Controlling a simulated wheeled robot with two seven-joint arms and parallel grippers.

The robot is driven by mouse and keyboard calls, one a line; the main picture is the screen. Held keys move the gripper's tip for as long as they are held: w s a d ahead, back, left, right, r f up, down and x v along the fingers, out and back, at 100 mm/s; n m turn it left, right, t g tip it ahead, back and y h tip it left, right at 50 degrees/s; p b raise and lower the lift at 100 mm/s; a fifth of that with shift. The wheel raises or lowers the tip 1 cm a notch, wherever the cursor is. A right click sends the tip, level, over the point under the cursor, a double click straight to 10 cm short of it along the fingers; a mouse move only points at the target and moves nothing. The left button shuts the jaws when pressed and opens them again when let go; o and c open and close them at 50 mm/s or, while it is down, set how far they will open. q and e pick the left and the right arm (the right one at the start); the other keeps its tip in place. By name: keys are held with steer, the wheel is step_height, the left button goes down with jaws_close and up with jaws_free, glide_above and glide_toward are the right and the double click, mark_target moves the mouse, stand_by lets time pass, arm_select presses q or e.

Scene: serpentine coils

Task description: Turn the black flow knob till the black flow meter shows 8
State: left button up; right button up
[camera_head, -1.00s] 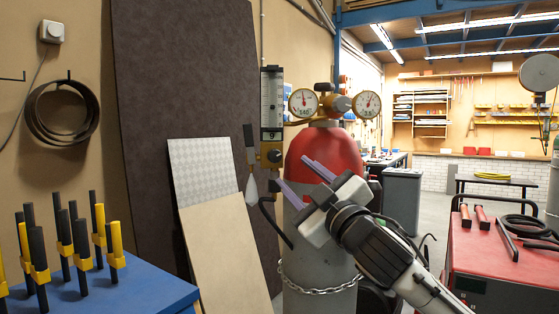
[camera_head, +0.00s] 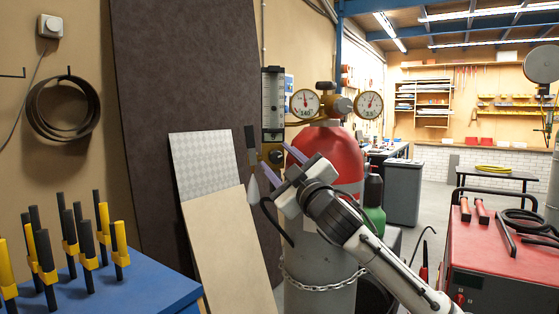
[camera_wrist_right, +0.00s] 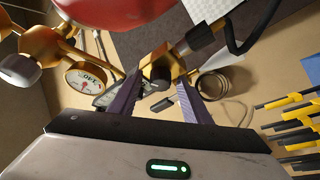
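The flow meter (camera_head: 272,98), a tall dark block with a pale scale tube, stands left of the brass regulator in the head view. Its reading is too small to tell. My right gripper (camera_head: 275,156) is open, with purple fingers at the brass fitting under the flow meter. In the wrist view the right gripper (camera_wrist_right: 162,82) has its fingers on either side of the brass fitting (camera_wrist_right: 157,66) and a small black knob (camera_wrist_right: 156,86). Whether the fingers touch the knob cannot be told. My left gripper is not in view.
Two round gauges (camera_head: 304,103) sit on the red-topped gas cylinder (camera_head: 333,158), close to my right arm. A black hose (camera_head: 275,220) hangs below the fitting. A blue table (camera_head: 140,284) with black and yellow clamps stands at left, and a red machine (camera_head: 500,250) at right.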

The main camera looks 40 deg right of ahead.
steer(key=c, duration=1)
steer(key=shift+o, duration=0.2)
steer(key=shift+r+n, duration=0.15)
steer(key=shift+n, duration=0.35)
steer(key=shift+n+y, duration=0.4)
steer(key=shift+y, duration=0.1)
steer(key=o, duration=1)
steer(key=shift+o, duration=0.2)
